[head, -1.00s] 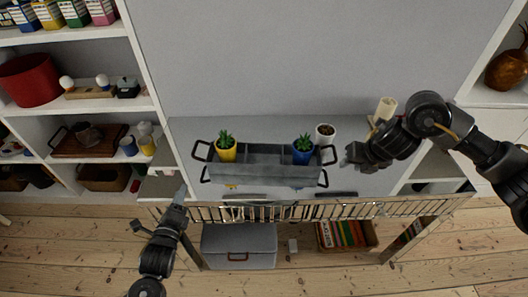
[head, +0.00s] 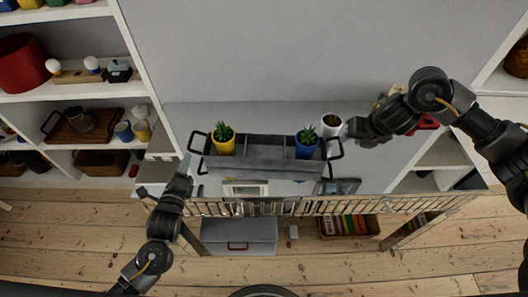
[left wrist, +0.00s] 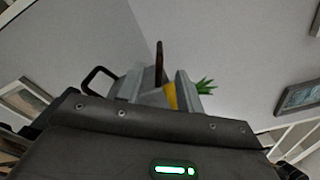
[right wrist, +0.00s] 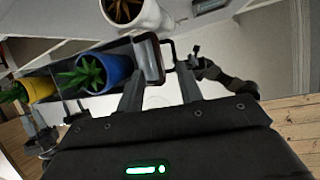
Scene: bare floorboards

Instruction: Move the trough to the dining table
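The grey trough (head: 262,166) stands on the grey top of a railed table, with dark loop handles at both ends. It holds a yellow pot (head: 224,146) and a blue pot (head: 305,148), each with a green plant. My left gripper (head: 185,166) is open just beside the trough's left end; in the left wrist view a dark handle (left wrist: 159,58) shows between or beyond its fingers. My right gripper (head: 352,128) is open close to the right end; in the right wrist view a handle loop (right wrist: 149,60) is near its left finger. I cannot tell whether either touches.
A white pot (head: 331,126) stands close to the trough's right end, near my right gripper. Picture frames (head: 245,188) lie or stand in front of the trough. Shelves (head: 70,98) stand at the left. A grey box (head: 238,235) is below the table. Floorboards in front are clear.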

